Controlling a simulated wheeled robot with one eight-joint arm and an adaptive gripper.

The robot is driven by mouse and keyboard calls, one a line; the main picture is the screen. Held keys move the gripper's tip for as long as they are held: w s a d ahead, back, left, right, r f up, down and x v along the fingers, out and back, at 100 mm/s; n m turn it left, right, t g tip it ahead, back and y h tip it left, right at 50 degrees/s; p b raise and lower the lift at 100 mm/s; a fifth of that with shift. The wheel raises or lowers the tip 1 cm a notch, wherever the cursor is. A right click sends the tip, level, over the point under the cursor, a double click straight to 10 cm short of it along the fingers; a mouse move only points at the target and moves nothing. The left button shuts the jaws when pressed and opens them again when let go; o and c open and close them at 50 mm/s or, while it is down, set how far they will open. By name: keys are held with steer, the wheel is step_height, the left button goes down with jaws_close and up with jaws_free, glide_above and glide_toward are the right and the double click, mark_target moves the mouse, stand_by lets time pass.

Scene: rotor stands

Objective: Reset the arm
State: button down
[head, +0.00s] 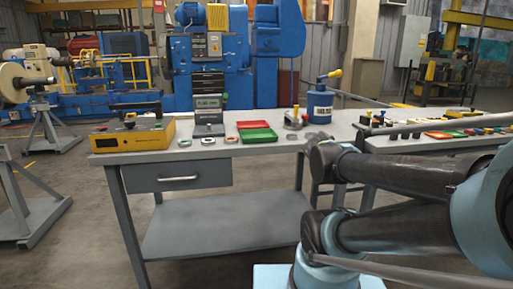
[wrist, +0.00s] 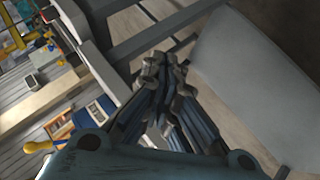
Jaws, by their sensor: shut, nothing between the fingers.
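My gripper (wrist: 165,62) shows in the wrist view, with its fingers together and nothing between them. It points past a grey table frame towards the floor and a pale flat panel. In the head view my arm (head: 400,190) comes in from the right side, folded in front of the workbench (head: 225,210). The gripper itself cannot be made out in the head view.
On the bench are a yellow box (head: 132,138), a grey instrument (head: 208,118), a red tray (head: 252,125), a green tray (head: 258,135) and a blue canister (head: 320,106). A second table (head: 390,147) with small parts stands behind my arm.

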steer(key=s+a+f+m+g+y, duration=0.4)
steer(key=s+a+f+g+y, duration=0.2)
steer(key=s, duration=0.7)
steer(key=a+f, duration=0.2)
steer(key=a, duration=0.1)
steer(key=shift+s+a+f+g, duration=0.15)
steer(key=shift+a+f+g, duration=0.05)
steer(key=shift+f+g, duration=0.2)
